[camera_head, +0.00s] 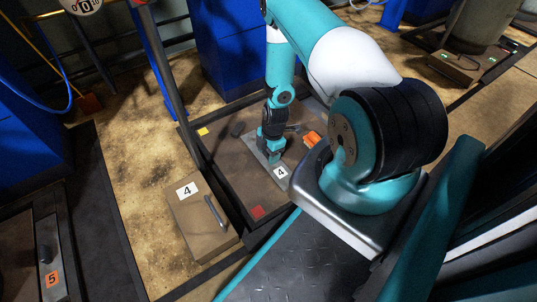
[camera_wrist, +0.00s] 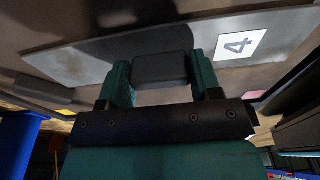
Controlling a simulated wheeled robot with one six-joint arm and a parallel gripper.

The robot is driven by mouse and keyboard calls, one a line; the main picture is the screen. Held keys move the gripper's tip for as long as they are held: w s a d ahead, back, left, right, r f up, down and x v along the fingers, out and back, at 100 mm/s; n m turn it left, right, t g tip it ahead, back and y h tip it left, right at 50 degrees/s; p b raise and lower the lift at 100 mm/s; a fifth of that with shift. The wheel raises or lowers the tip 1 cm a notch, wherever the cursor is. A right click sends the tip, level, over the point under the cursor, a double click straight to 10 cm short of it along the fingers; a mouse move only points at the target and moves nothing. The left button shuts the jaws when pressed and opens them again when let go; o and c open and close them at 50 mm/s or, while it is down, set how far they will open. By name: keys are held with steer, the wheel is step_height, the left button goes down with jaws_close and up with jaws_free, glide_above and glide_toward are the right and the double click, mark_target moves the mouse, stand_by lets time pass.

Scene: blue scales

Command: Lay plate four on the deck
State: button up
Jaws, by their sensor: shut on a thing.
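Plate four (camera_head: 281,172) is a flat grey metal plate with a white "4" label, over the brown deck (camera_head: 225,165) in the head view. In the wrist view the plate (camera_wrist: 75,62) spans the upper part, with its label at the right. My gripper (camera_wrist: 160,72) is shut on the plate's dark block-shaped handle, with a teal finger on each side. It also shows in the head view (camera_head: 268,152), pointing down at the plate. The plate looks level and close to the deck. I cannot tell whether it touches.
A brown box (camera_head: 203,228) labelled 4, with a grey handle, stands left of the deck. The deck has a yellow mark (camera_head: 203,131) and a red mark (camera_head: 257,212). A dark post (camera_head: 170,80) rises beside its left edge. A plate labelled 5 (camera_head: 53,270) lies far left.

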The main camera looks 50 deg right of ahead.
steer(key=o, duration=1.1)
steer(key=shift+o, duration=0.2)
step_height(320, 180, up, 12)
steer(key=d+p, duration=0.1)
steer(key=p, duration=0.6)
steer(key=shift+s+d+p, duration=0.25)
steer(key=shift+d+p, duration=0.1)
steer(key=shift+p, duration=0.05)
